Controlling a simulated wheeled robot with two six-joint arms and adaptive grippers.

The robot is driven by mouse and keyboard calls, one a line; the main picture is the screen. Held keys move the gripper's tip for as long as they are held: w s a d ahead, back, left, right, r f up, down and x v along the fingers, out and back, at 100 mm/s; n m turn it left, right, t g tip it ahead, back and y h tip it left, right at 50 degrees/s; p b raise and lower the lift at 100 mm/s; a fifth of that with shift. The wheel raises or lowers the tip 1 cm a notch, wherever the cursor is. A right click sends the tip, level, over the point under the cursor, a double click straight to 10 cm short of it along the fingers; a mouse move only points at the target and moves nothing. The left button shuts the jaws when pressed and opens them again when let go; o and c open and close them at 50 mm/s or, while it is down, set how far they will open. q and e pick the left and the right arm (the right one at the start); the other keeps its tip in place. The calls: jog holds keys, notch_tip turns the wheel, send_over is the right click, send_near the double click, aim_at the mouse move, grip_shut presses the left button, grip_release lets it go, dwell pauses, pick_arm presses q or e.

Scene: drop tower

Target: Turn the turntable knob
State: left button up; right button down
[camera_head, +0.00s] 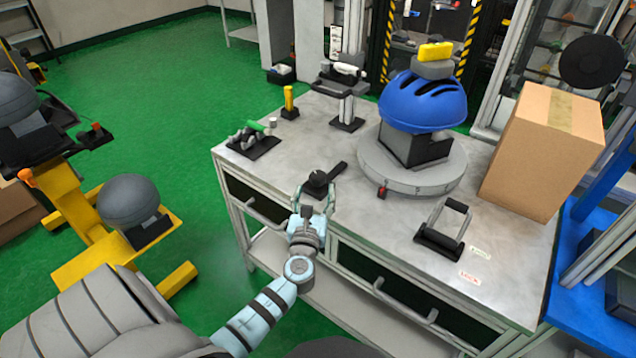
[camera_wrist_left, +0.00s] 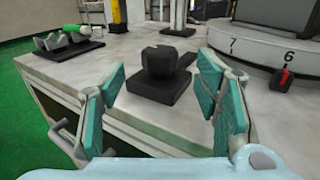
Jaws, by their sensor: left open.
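The black knob (camera_head: 318,178) sits on a dark square base near the front edge of the metal table. In the left wrist view the knob (camera_wrist_left: 160,60) stands upright, ahead of and between the fingers. My left gripper (camera_head: 314,197) is open just in front of it; its teal fingers (camera_wrist_left: 160,100) show on both sides, with no clear contact. The round grey turntable (camera_head: 412,182) stands behind and to the right, with numbers on its side and a red pointer (camera_head: 382,192) at its front. It carries a blue helmet (camera_head: 423,101) on a dark block. My right gripper is not visible.
A black handle bar (camera_head: 338,170) lies just behind the knob. A tool rack (camera_head: 253,145) and a yellow-topped post (camera_head: 289,98) stand at the left. A framed handle (camera_head: 444,228) and a cardboard box (camera_head: 541,150) stand at the right.

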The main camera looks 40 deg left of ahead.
aim_at(317, 182)
pick_arm(q)
jog(key=b+x, duration=0.1)
jog(key=x, duration=0.5)
jog(key=shift+s, duration=0.1)
jog(key=c, duration=1.1)
